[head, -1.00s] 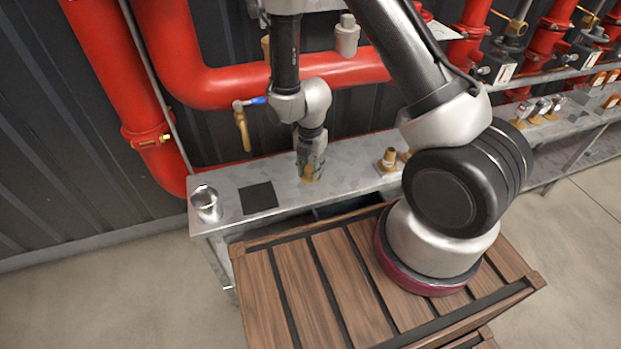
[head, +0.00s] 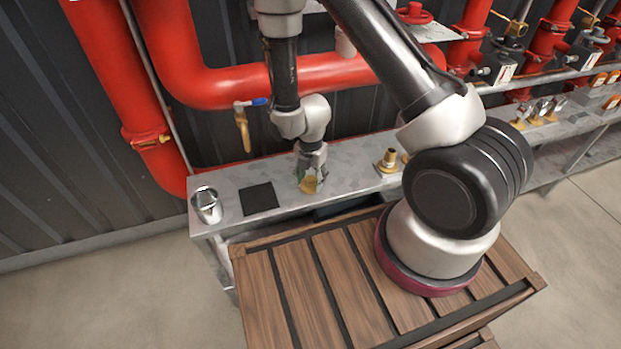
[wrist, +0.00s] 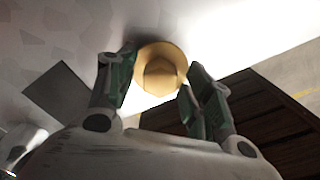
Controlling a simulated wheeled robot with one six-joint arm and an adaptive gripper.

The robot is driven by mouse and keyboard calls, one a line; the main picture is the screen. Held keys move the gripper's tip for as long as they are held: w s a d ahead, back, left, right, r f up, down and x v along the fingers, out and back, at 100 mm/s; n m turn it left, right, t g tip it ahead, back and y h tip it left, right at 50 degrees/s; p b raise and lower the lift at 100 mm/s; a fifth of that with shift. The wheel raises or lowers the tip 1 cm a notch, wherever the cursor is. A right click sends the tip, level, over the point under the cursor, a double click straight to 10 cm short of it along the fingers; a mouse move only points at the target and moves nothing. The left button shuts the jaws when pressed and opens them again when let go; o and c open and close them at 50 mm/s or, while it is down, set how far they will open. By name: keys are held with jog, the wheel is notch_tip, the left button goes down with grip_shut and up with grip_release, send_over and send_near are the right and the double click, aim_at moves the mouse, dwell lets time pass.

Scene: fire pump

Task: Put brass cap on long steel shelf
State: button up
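The brass cap (head: 309,185) is at the tips of my gripper (head: 311,178), low over the long steel shelf (head: 345,165). In the wrist view the brass cap (wrist: 160,70) appears as a round flange with a faceted middle.
A black square (head: 260,198) and a silver fitting (head: 206,205) are on the shelf to the left. Brass fittings (head: 388,162) stand to the right. A wooden slatted crate (head: 335,275) is in front.

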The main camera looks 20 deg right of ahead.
notch_tip(320, 180, up, 12)
jog(key=r, duration=0.1)
notch_tip(320, 180, up, 13)
jog(key=m+t, duration=0.1)
jog(key=m, duration=0.7)
send_over(311, 178)
jog(key=d, duration=0.5)
jog(key=s+d+r+m+t, duration=0.1)
jog(key=s+d+r+m, duration=0.4)
jog(key=s+r+m, duration=0.4)
jog(key=s+d+r+m+t, duration=0.2)
jog(key=s+d+r+m, duration=0.2)
jog(key=s+r+m, duration=0.6)
jog(key=shift+d, duration=0.35)
